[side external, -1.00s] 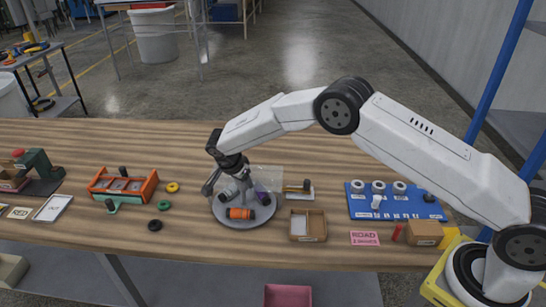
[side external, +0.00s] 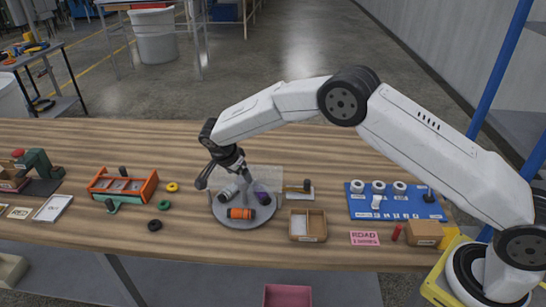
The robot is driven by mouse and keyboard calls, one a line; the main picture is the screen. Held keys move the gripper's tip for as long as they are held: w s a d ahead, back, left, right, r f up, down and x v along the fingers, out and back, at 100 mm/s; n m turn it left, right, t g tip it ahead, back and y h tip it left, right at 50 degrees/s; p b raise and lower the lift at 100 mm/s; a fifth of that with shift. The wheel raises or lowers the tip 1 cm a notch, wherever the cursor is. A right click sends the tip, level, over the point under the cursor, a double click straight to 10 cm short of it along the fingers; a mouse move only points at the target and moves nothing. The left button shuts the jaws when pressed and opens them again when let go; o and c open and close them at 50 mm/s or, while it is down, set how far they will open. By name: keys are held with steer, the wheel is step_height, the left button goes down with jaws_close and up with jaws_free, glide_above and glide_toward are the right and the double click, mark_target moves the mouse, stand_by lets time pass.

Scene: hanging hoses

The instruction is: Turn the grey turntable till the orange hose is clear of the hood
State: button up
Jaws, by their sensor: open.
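The grey turntable (side external: 262,219) sits on the wooden table near the middle. The orange hose (side external: 240,213) lies as a short roll at its front. A white roll (side external: 228,191) and a purple roll (side external: 262,198) also sit on the turntable. A clear hood (side external: 268,179) stands over the back right part. The orange hose shows in front of it and appears outside its cover, though the clear edges are hard to make out. My gripper (side external: 223,178) is open and empty above the turntable's back left part. I cannot tell whether a finger touches anything.
A cardboard tray (side external: 308,238) stands right of the turntable, and a small hammer-like tool (side external: 297,188) lies behind it. A blue board (side external: 397,207) with white rolls is farther right. An orange crate (side external: 123,187) and small rings (side external: 164,205) are at left.

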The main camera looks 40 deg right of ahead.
steer(key=v, duration=0.4)
steer(key=shift+s, duration=0.1)
stand_by(0.3)
steer(key=s+d+r+n+y, duration=0.1)
steer(key=s+d+n, duration=0.2)
steer(key=s, duration=0.7)
steer(key=s+d+r+n+t+y, duration=0.1)
steer(key=s+d+r+n, duration=0.1)
steer(key=s+d+n, duration=0.2)
steer(key=s+d+r+n+y, duration=0.2)
steer(key=s+n, duration=0.6)
steer(key=s, duration=0.8)
steer(key=shift+d+t, duration=0.3)
steer(key=shift+d, duration=0.5)
